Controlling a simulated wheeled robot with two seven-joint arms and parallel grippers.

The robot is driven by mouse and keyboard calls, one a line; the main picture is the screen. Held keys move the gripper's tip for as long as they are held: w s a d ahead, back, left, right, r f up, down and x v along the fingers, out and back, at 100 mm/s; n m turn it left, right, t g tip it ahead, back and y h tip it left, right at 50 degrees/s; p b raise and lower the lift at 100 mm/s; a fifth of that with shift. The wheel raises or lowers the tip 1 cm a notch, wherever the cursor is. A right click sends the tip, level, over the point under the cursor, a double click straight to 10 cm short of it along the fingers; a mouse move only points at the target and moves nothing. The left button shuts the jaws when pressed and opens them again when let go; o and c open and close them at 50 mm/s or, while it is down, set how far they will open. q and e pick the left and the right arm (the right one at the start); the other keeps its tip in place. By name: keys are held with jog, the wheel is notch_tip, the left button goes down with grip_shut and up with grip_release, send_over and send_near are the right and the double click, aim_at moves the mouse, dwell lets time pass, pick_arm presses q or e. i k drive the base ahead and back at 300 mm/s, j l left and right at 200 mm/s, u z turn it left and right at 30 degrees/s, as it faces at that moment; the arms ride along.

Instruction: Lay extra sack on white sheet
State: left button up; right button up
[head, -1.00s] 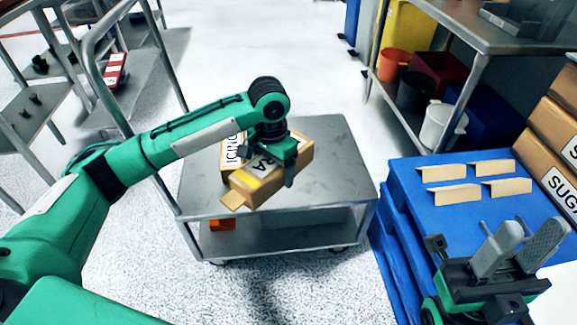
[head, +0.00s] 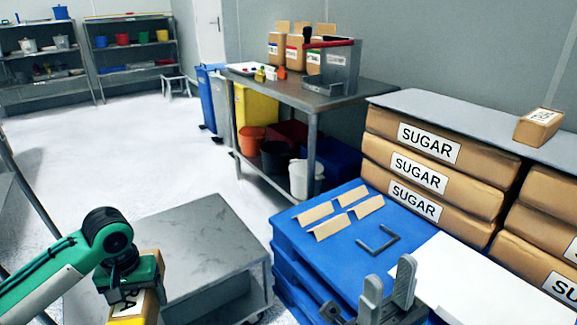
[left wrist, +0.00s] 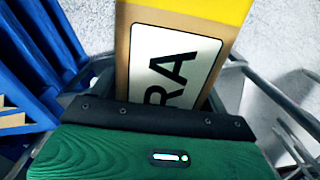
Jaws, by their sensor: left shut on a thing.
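My left gripper (head: 128,280) is shut on a brown sack with a yellow band and a white label ending in "RA" (head: 150,295). The sack is cut off by the bottom edge of the head view. In the left wrist view the sack (left wrist: 181,60) extends beyond the green gripper body, its label facing the camera. The white sheet (head: 475,285) lies flat on the blue stack at the lower right, well to the right of the sack. My right gripper (head: 388,290) shows two grey fingers standing apart, empty, at the left edge of the sheet.
A steel cart (head: 205,245) has a bare visible top. Stacked sugar sacks (head: 430,140) rise behind, with a small sack (head: 538,126) on top. A steel table (head: 365,90) stands behind.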

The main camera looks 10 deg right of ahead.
aim_at(481, 287)
jog(key=k+z, duration=0.15)
jog(key=z, duration=0.15)
jog(key=k+z, duration=0.3)
jog(key=i+z, duration=0.2)
jog(key=z, duration=2.05)
jog(key=i+j, duration=0.1)
jog(key=j, duration=0.6)
jog(key=i+j+z, duration=0.1)
jog(key=j, duration=1.3)
jog(key=i+z, duration=0.05)
